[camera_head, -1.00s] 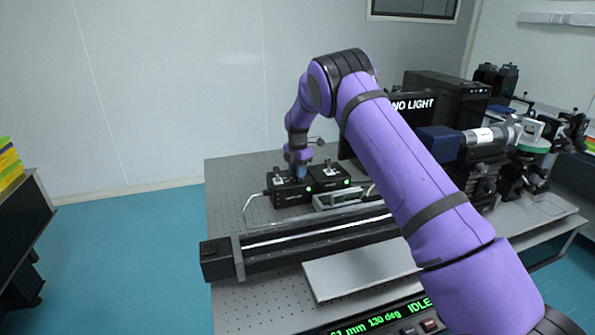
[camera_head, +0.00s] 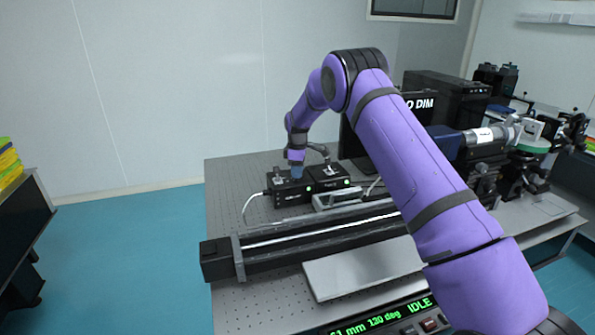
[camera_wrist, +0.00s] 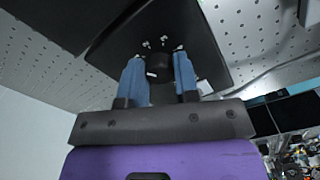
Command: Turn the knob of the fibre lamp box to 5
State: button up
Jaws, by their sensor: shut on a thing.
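The fibre lamp box is a low black box (camera_head: 285,201) at the back of the optical table, and its lettering is too small to read. In the wrist view its dark top (camera_wrist: 215,60) fills the upper middle. My gripper (camera_head: 297,172) reaches down onto the box from above. In the wrist view, my gripper (camera_wrist: 158,64) has its blue fingers shut around the dark knob (camera_wrist: 160,66). A small white mark shows between the fingers. The knob's scale and setting cannot be read. In the head view the fingers hide the knob.
A second black box (camera_head: 326,184) stands close on the right. A long black rail (camera_head: 300,243) and a grey plate (camera_head: 360,268) lie in front. The perforated table (camera_head: 228,185) is clear at left.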

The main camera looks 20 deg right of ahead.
jog(key=m, duration=0.4)
jog(key=shift+r+m, duration=0.1)
jog(key=shift+m, duration=0.2)
jog(key=m, duration=0.3)
jog(key=shift+m, duration=0.4)
jog(key=m, duration=1.2)
jog(key=shift+a+m, duration=0.1)
jog(key=shift+m, duration=0.2)
jog(key=m, duration=0.3)
jog(key=shift+m, duration=0.3)
jog(key=m, duration=0.4)
jog(key=shift+m, duration=2.1)
